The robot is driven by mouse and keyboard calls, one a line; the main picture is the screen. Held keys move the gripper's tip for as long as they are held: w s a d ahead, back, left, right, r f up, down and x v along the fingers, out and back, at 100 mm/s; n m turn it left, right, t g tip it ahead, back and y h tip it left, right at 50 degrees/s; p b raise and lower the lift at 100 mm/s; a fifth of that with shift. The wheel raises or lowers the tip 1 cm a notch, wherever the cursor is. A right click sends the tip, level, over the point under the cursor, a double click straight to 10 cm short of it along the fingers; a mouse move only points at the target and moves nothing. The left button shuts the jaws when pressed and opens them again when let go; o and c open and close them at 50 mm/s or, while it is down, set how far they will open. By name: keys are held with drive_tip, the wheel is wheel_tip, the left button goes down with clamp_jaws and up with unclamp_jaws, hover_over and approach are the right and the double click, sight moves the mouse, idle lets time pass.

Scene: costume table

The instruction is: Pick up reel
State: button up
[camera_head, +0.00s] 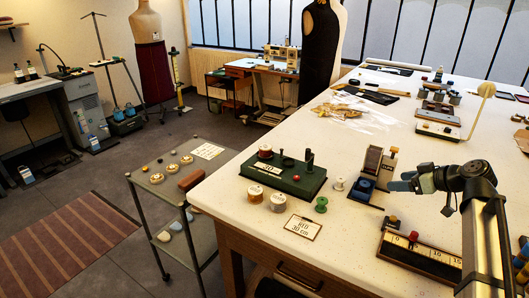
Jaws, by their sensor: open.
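Several reel-like spools stand at the near left part of the white table. A green reel (321,204) stands alone near the front edge. Two tan and white reels (278,202) stand left of it, by a card with writing. A small pale reel (338,184) stands behind the green one. A red-brown reel (265,152) is on the dark green tray. Which reel the task means cannot be told. My gripper (393,183) is at the right, above the table and apart from these reels. It looks empty; its fingers are small in view.
A blue and wooden device (358,190) stands between the reels and my gripper. A numbered box (425,253) lies in front of my arm. A lower glass-topped trolley (160,190) stands left of the table.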

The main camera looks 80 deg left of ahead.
drive_tip(key=shift+o, duration=1.2)
drive_tip(key=m+t+h, duration=0.1)
drive_tip(key=h, duration=0.2)
approach(265, 147)
drive_tip(key=w+d, duration=0.2)
drive_tip(key=w+d+r, duration=0.1)
drive_tip(key=w+d, duration=0.2)
drive_tip(key=w+d+r, duration=0.1)
drive_tip(key=w+d, duration=0.1)
drive_tip(key=d, duration=0.1)
drive_tip(key=shift+w+d+r, duration=0.2)
drive_tip(key=shift+w+d, duration=0.05)
drive_tip(key=shift+w, duration=0.15)
drive_tip(key=s+a+r+m+t+h, duration=0.3)
drive_tip(key=s+a+r+m+t, duration=0.15)
drive_tip(key=s+a, duration=0.55)
drive_tip(key=shift+m, duration=0.55)
drive_tip(key=x, duration=0.4)
drive_tip(key=s+x, duration=0.1)
drive_tip(key=x, duration=0.4)
drive_tip(key=d+x, duration=0.1)
drive_tip(key=x, duration=0.4)
drive_tip(key=shift+s+f, duration=0.35)
drive_tip(key=c, duration=1.2)
